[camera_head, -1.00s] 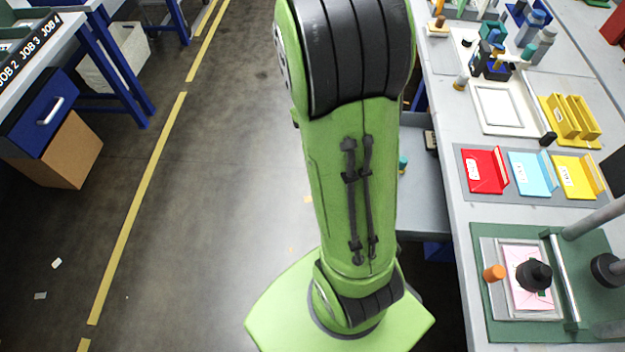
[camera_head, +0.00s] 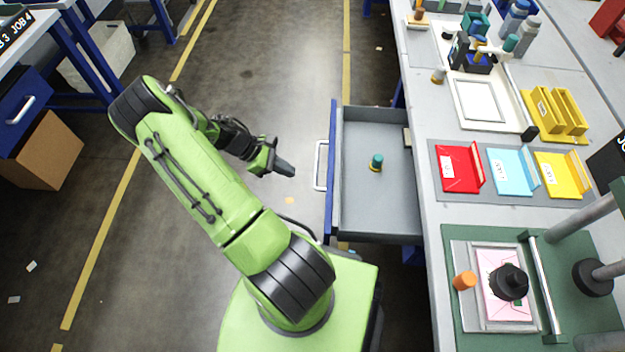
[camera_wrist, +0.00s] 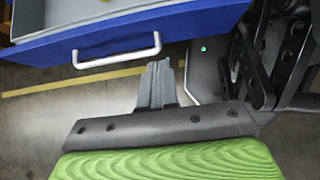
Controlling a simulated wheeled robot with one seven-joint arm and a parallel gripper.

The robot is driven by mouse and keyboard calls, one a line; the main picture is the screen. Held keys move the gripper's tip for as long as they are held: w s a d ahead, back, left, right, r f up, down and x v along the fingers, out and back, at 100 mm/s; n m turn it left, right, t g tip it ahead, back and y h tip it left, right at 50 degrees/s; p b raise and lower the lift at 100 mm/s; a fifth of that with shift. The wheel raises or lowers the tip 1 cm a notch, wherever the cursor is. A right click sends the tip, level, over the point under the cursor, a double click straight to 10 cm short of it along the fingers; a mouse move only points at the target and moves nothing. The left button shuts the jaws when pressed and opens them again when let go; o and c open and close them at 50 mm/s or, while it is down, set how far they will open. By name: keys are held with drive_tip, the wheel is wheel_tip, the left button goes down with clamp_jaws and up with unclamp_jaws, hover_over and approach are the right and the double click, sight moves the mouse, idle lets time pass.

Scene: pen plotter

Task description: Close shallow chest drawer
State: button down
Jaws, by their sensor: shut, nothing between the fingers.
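The shallow drawer (camera_head: 385,215) is pulled out to the left from under the right workbench. It has a grey inside, a blue front (camera_head: 331,160) and a pale bar handle (camera_head: 320,166). In the wrist view, my gripper's fingers (camera_wrist: 158,85) point toward the blue drawer front (camera_wrist: 190,30), just below the handle (camera_wrist: 118,53).
The bench top holds a red tray (camera_head: 458,168), a blue tray (camera_head: 510,170), a yellow tray (camera_head: 560,174) and a press with a green base (camera_head: 455,290). A cardboard box (camera_head: 45,152) sits at the left.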

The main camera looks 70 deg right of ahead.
drive_tip(key=b, duration=0.2)
approach(317, 190)
drive_tip(key=s+f, duration=0.1)
drive_tip(key=s, duration=0.3)
drive_tip(key=s+d, duration=0.1)
drive_tip(key=s, duration=0.1)
drive_tip(key=shift+s+d, duration=0.3)
drive_tip(key=shift+s, duration=0.05)
